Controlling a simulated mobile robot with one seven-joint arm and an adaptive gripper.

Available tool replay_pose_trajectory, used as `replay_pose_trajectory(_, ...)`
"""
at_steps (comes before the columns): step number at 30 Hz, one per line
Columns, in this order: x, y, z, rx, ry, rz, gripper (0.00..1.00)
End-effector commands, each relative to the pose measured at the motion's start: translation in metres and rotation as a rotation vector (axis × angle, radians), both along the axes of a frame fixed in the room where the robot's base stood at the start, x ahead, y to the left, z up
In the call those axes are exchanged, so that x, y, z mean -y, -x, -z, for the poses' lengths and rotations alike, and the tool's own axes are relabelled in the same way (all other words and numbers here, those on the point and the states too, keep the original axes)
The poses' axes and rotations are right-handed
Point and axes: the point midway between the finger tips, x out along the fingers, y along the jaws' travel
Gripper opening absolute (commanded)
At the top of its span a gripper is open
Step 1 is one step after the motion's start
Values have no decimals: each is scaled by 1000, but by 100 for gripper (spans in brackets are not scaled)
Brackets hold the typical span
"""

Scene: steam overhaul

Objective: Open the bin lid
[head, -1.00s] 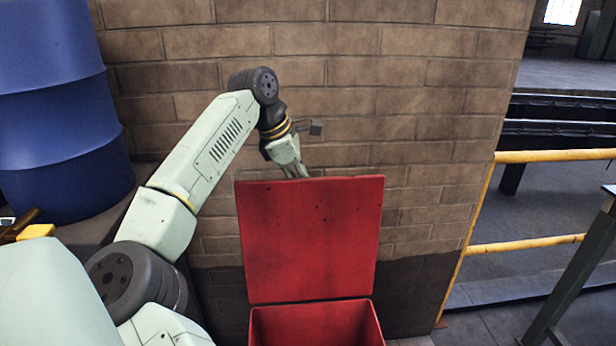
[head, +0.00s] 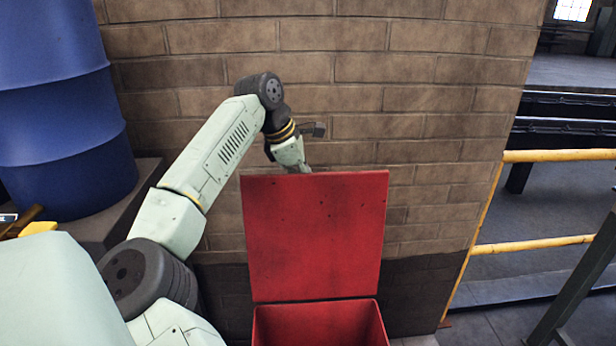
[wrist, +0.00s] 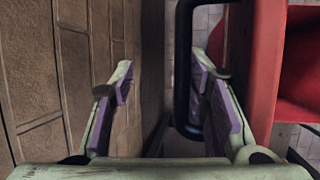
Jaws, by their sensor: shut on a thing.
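The red bin (head: 320,325) stands on the floor at the bottom middle of the head view, its open top partly visible. Its red lid (head: 315,240) stands upright at the back, near the brick wall. My gripper (head: 304,168) is behind the lid's top edge, with its fingertips hidden there in the head view. In the wrist view, my gripper (wrist: 163,72) shows its two fingers with purple pads. A black handle (wrist: 183,75) on the lid (wrist: 260,75) lies between them, close to the right finger.
A brick wall (head: 440,110) rises close behind the lid and my arm. A blue drum (head: 65,130) stands at the left on a ledge. Yellow railings (head: 560,156) and a dark green post (head: 580,275) are at the right.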

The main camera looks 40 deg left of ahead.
Motion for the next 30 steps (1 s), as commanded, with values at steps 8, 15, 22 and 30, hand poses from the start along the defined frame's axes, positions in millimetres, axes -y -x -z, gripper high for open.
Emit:
replay_pose_trajectory(8,1,-1,3,-6,1,1,31)
replay_pose_trajectory(15,-2,8,-21,-2,-3,-2,31)
replay_pose_trajectory(22,-11,30,-72,8,-11,-10,31)
replay_pose_trajectory(30,-14,48,-105,0,-4,-4,31)
